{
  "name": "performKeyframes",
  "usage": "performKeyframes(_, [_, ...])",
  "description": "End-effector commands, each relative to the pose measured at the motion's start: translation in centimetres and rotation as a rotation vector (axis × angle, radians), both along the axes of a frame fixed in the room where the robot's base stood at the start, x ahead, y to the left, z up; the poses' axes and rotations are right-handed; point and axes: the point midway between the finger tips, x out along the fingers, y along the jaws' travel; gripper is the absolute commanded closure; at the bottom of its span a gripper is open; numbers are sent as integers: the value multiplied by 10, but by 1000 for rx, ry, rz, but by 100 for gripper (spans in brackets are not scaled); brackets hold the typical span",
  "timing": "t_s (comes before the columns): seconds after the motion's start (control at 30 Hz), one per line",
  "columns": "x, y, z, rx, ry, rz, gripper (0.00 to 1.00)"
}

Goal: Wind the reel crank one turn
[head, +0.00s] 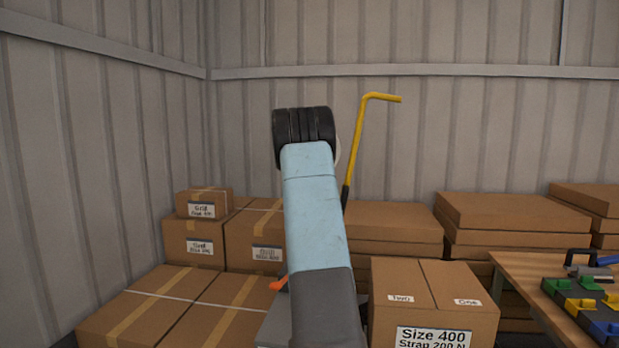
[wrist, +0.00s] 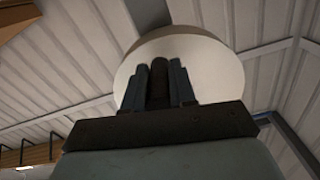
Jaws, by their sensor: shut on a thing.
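In the wrist view, a pale round disc (wrist: 205,50), apparently the reel, fills the upper middle. My gripper (wrist: 159,72) is in front of it, its two grey fingers shut on a dark upright piece (wrist: 159,84), apparently the crank handle. Where the handle joins the reel is hidden. In the head view, my light-blue arm reaches up the middle and its black end hides the gripper and the handle. Only a thin pale edge of the reel (head: 338,151) shows to the right of it.
A bent yellow lever (head: 357,138) with a dark lower part stands close to the right of my arm. Cardboard boxes (head: 433,305) stand on both sides. A workbench (head: 520,268) with coloured blocks is at the right. An orange piece (head: 279,284) shows left of my arm. Ribbed metal walls enclose the corner.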

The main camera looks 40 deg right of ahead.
Motion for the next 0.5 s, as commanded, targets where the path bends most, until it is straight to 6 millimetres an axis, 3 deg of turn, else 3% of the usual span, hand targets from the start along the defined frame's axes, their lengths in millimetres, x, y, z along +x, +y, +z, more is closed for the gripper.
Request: performKeyframes(0.5, [-22,-21,8,-214,243,-1,100])
